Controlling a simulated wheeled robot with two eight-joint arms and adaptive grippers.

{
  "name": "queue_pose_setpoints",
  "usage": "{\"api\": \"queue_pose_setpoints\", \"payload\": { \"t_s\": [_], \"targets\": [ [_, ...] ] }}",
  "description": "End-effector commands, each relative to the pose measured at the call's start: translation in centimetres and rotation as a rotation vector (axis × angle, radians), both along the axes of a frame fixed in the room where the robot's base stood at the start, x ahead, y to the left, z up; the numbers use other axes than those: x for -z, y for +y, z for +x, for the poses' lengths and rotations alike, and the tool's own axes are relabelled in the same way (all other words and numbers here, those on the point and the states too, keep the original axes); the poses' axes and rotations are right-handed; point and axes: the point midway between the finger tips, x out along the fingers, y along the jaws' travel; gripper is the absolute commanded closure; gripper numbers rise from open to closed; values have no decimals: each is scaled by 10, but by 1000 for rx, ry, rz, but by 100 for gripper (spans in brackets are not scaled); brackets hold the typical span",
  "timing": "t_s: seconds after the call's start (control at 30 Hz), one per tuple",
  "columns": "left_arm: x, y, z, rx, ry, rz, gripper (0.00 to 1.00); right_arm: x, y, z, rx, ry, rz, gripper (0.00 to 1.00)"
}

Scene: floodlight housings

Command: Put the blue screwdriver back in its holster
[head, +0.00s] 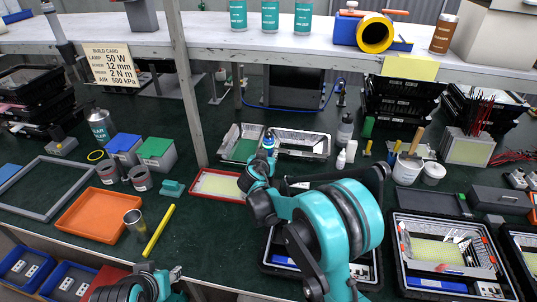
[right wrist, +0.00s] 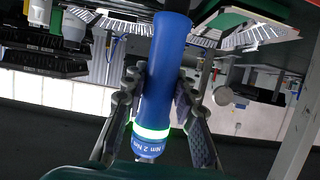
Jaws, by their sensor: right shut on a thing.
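The blue screwdriver (right wrist: 160,85) fills the middle of the right wrist view. It has a thick blue body, a glowing pale green ring and a collar with "2 Nm" print. My right gripper (right wrist: 160,100) is shut on it, with one finger on each side. In the head view my right gripper (head: 262,163) is over the bench's middle, and the screwdriver's blue and white end (head: 269,139) shows above it. My left gripper (head: 172,274) is low at the left, near the bench's front edge; its jaw opening is unclear. I cannot make out the holster.
Behind my right gripper are open housings (head: 302,145). A red-rimmed tray (head: 196,193) lies left of it. An orange tray (head: 94,215) and a yellow bar (head: 158,231) lie further left. A post (head: 187,85) and an overhead shelf (head: 220,42) limit room behind.

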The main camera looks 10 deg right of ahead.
Motion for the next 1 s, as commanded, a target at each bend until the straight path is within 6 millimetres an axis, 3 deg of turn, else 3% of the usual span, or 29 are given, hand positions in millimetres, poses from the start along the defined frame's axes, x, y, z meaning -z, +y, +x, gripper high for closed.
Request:
{"api": "queue_pose_setpoints", "payload": {
  "t_s": [0.93, 0.97, 1.0],
  "targets": [
    [19, 0, 0, 0, 0, 0, 60, 23, 0, 0, 0, -1, -1, 100],
    [19, 0, 0, 0, 0, 0, 60, 23, 0, 0, 0, -1, -1, 70],
    [18, 0, 0, 0, 0, 0, 60, 23, 0, 0, 0, -1, -1, 60]
  ]
}}
